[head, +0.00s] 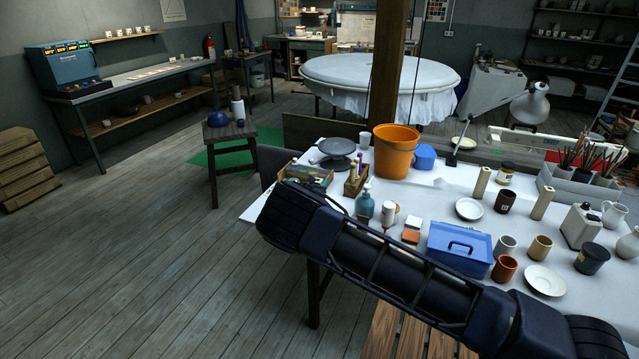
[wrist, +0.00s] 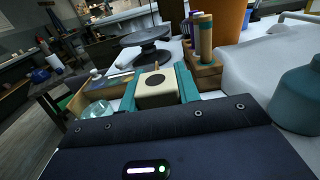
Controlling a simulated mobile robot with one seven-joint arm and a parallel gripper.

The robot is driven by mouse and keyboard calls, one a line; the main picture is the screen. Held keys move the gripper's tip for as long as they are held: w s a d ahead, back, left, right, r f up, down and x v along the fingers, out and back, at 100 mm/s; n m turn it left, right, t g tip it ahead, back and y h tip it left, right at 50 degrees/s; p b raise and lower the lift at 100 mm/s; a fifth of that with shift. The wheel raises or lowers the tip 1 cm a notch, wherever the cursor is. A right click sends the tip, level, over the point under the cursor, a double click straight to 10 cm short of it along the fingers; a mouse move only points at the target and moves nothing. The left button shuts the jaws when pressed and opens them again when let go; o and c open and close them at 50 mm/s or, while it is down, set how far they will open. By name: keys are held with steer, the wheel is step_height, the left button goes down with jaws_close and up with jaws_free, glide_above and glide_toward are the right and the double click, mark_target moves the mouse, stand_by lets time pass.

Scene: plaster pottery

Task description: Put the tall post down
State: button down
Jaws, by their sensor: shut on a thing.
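In the wrist view a beige, square-ended post (wrist: 156,98) with a dark round hole in its end sits between the two teal fingers of my gripper (wrist: 158,88), which are shut on it. I see the post nearly end-on, so its length and whether its foot touches the table are hidden. In the head view my dark arm hides the gripper and the held post. Two similar beige posts stand upright on the white-covered table: one (head: 481,182) left of a dark cup and one (head: 543,204) to its right.
Close around the gripper are an open wooden box (head: 306,176), a pump bottle (head: 365,207), a wooden holder with tubes (head: 355,184) and a grey turntable (head: 338,147). An orange bucket (head: 396,152) stands behind. A blue toolbox (head: 459,250) and several cups crowd the table's right part.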

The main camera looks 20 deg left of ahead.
steer(key=shift+f, duration=0.1)
steer(key=c, duration=1)
jaws_free()
steer(key=s, duration=1.2)
